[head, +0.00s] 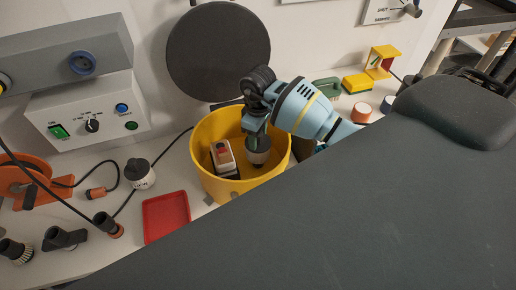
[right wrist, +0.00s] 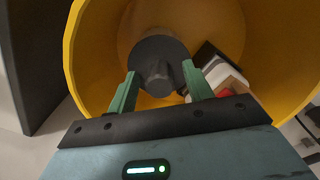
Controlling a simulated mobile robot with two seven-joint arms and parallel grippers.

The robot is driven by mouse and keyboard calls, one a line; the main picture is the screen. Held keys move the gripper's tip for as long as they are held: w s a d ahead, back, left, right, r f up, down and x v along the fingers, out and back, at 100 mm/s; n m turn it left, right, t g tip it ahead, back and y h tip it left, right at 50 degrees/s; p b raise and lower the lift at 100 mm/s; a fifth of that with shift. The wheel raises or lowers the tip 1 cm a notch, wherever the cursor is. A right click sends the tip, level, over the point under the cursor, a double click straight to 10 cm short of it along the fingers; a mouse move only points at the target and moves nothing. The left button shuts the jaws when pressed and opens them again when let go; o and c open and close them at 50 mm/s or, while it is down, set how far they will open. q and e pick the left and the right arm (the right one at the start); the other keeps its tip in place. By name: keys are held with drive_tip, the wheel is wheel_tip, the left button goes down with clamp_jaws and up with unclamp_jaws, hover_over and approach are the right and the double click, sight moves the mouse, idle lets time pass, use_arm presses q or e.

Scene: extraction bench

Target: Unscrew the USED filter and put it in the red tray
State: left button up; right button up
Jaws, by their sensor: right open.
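A round dark grey filter (head: 258,157) with a pale lower side stands inside the yellow tub (head: 204,172). No USED label on it is readable. In the right wrist view the filter (right wrist: 158,63) shows its dark round top with a raised middle grip. My right gripper (head: 256,138) reaches down into the tub over the filter. Its green fingers (right wrist: 160,88) are open, one on each side of the raised grip; I cannot tell if they touch it. The red tray (head: 166,217) lies empty on the bench, left of the tub. My left gripper is not in view.
A white block with a red switch (head: 223,158) sits in the tub beside the filter. A large dark disc (head: 219,50) stands behind the tub. A yellow sponge (head: 357,84) lies back right.

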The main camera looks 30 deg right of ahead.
drive_tip(key=c, duration=1.1)
drive_tip(key=n, duration=0.4)
drive_tip(key=shift+r, duration=2.85)
